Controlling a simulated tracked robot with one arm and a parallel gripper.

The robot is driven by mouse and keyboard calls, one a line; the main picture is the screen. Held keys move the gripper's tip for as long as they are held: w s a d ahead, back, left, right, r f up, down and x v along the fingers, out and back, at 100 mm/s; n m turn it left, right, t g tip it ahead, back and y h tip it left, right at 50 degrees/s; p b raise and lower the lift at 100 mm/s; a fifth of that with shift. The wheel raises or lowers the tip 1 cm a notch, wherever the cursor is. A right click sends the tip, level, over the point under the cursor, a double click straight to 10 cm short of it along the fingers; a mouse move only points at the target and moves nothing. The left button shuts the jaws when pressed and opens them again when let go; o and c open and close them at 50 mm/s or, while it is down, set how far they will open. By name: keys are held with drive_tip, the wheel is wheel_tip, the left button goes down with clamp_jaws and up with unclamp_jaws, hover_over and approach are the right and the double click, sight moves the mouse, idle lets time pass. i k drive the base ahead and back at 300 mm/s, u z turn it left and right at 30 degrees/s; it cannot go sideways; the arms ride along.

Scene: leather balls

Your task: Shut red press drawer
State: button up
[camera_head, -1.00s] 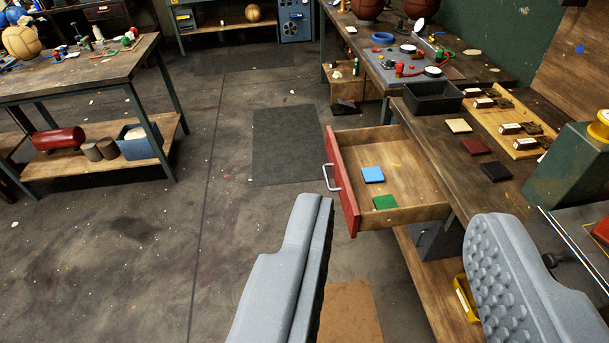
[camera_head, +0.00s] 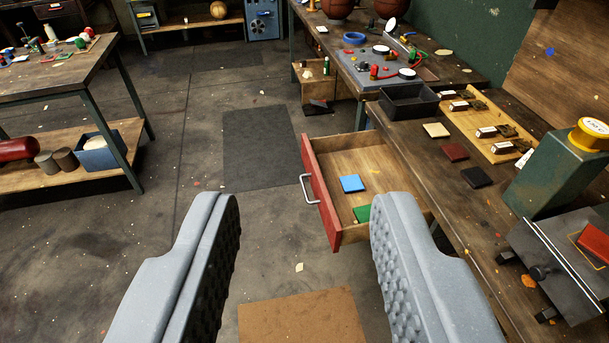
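The red-fronted drawer (camera_head: 321,190) stands pulled out from the right-hand workbench, with a metal handle (camera_head: 309,190) on its front. Its wooden inside holds a blue square piece (camera_head: 352,183) and a green one (camera_head: 363,213), partly hidden by my right finger. My gripper (camera_head: 305,225) is open and empty, its two grey padded fingers wide apart. In the picture the drawer shows between and beyond the fingers. The right finger covers the drawer's near right corner. I see no contact with the drawer.
The workbench (camera_head: 425,160) runs along the right, with a black tray (camera_head: 408,101), a wooden board and a green machine with a yellow top (camera_head: 590,134). Another table (camera_head: 65,75) stands at left. Floor left of the drawer is clear, with a dark mat (camera_head: 260,148).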

sight(365, 154)
drive_tip(key=u, duration=0.05)
drive_tip(key=i, duration=0.25)
drive_tip(key=z, duration=0.1)
drive_tip(key=k, duration=1.3)
drive_tip(key=z, duration=0.55)
drive_tip(key=i, duration=2.15)
drive_tip(key=u, duration=0.95)
drive_tip(key=i, duration=0.25)
drive_tip(key=u, duration=0.1)
